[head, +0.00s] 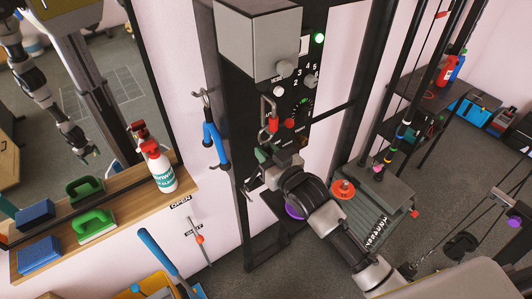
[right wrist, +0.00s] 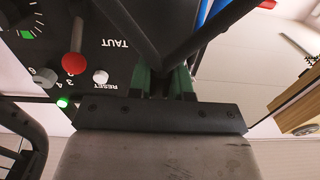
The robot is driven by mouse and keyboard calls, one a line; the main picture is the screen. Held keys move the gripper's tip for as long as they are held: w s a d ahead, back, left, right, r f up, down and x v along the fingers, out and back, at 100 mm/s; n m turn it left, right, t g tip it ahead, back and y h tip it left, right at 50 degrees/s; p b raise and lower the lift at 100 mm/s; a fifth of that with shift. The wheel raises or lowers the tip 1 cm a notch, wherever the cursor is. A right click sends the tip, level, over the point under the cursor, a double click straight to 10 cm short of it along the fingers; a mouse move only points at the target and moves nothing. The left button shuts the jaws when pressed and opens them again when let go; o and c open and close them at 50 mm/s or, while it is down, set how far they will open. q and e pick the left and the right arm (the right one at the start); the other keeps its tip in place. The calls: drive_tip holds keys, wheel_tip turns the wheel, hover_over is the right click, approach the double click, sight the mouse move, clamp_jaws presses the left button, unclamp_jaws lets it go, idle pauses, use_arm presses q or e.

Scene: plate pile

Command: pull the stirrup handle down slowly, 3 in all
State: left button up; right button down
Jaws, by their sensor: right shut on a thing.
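My right gripper (head: 265,160) is at the front of the black machine column, just below its control panel. Its green-padded fingers (right wrist: 163,82) are shut on a dark piece that I take to be the stirrup handle. In the right wrist view, the dark bars of the handle (right wrist: 165,45) run between and beyond the fingers in a V. In the head view the handle is mostly hidden by my gripper and wrist. A metal link with a red part (head: 268,112) hangs just above the gripper. My left gripper is not directly in view.
The panel (head: 302,100) has a lit green lamp (head: 319,38), numbers and knobs; the wrist view shows a TAUT dial (right wrist: 28,20). A blue handle (head: 213,140) hangs on a hook to the left. A shelf (head: 140,195) holds brushes and a spray bottle below a mirror.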

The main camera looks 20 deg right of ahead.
idle(0.3)
drive_tip(key=c, duration=1.1)
unclamp_jaws()
drive_tip(key=shift+o, duration=0.7)
drive_tip(key=shift+w, duration=0.15)
drive_tip(key=b+v, duration=0.4)
drive_tip(key=v, duration=0.7)
